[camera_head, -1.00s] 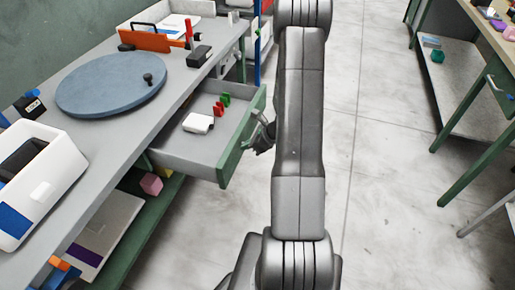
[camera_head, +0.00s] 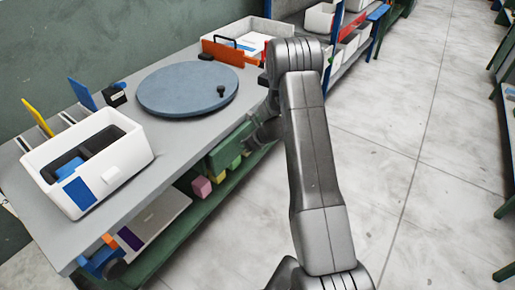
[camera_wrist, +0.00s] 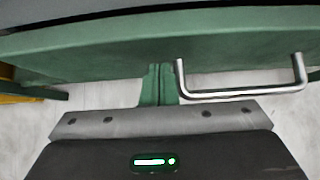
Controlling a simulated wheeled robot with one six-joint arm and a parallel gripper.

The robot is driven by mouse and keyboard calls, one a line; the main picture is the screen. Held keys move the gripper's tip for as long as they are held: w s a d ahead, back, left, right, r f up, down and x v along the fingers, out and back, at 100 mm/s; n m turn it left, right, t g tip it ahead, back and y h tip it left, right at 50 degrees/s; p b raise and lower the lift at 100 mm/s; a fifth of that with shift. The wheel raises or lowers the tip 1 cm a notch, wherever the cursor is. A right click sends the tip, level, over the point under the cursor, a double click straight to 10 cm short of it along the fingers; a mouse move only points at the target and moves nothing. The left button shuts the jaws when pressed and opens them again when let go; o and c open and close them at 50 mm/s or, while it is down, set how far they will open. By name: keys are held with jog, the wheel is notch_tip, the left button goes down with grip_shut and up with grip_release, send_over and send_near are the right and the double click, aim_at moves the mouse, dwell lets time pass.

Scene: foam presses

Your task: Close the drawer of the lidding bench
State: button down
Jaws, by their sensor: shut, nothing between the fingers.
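The lidding bench (camera_head: 190,125) has a grey top and a green drawer front (camera_head: 228,149) under its front edge. The drawer's inside is hidden, and the front lies close to the bench edge; I cannot tell whether a small gap is left. In the wrist view the green drawer front (camera_wrist: 110,52) spans the picture, with a silver bar handle (camera_wrist: 245,92) to the right. My gripper (camera_wrist: 158,70) is shut and empty, its green fingertips at the drawer front, left of the handle, seemingly touching. In the head view my arm hides the fingertips.
On the bench are a blue-grey round plate (camera_head: 190,88), a white bin (camera_head: 88,160) and an orange part (camera_head: 222,52). A lower shelf holds a pink block (camera_head: 201,187). A rack (camera_head: 345,35) stands beyond. The floor (camera_head: 400,130) at right is clear.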

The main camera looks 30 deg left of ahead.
aim_at(238, 139)
jog(key=a, duration=0.3)
jog(key=shift+a+p, duration=0.1)
jog(key=shift+p, duration=0.2)
jog(key=shift+w+a+r, duration=0.1)
jog(key=shift+r, duration=0.1)
